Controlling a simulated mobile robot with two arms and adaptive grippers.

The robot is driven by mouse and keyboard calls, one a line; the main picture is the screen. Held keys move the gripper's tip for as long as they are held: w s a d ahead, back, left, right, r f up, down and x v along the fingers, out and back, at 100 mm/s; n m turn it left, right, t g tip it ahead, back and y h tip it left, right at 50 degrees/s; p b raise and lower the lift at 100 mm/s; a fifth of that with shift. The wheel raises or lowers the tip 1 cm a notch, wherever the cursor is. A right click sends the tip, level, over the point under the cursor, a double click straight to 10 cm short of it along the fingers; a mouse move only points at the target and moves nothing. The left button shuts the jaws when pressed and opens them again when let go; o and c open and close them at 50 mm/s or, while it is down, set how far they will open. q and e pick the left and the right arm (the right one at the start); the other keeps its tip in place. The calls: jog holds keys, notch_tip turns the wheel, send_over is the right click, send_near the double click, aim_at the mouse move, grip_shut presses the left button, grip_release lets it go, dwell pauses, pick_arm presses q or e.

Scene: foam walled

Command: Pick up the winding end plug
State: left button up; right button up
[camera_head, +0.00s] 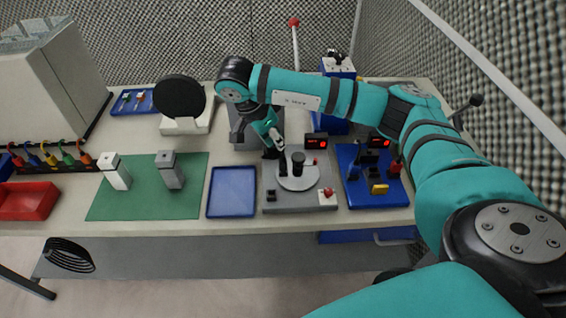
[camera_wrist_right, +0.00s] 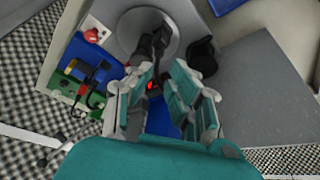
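On the grey station (camera_head: 270,203), a round grey plate (camera_head: 312,178) carries an upright black cylindrical part (camera_head: 298,160). I cannot tell for sure which dark part is the winding end plug. My right gripper (camera_head: 275,143) reaches down at the station's back left edge, just left of the black part. In the wrist view my right gripper (camera_wrist_right: 162,72) has its fingers apart, with nothing visibly held. Beyond its tips a dark part (camera_wrist_right: 152,42) stands on the round plate (camera_wrist_right: 125,30); a black cup-like part (camera_wrist_right: 203,57) sits beside the right finger. My left gripper is not in view.
A blue tray (camera_head: 232,192) lies left of the station, a blue board (camera_head: 352,196) with small parts right of it. A red button (camera_head: 328,192) sits at the station's front corner. Behind are a grey box (camera_head: 241,128) and a red display (camera_head: 317,143). A green mat (camera_head: 140,202) is farther left.

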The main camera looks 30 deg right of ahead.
aim_at(283, 156)
jog(key=p+x, duration=0.1)
jog(key=x, duration=0.1)
jog(key=p+x, duration=0.1)
jog(key=x, duration=0.1)
jog(key=shift+s+d+f+p, duration=0.2)
jog(key=shift+s+f+p, duration=0.05)
jog(key=shift+f+p, duration=0.05)
jog(key=shift+d+f, duration=0.15)
jog(key=shift+f, duration=0.3)
grip_shut()
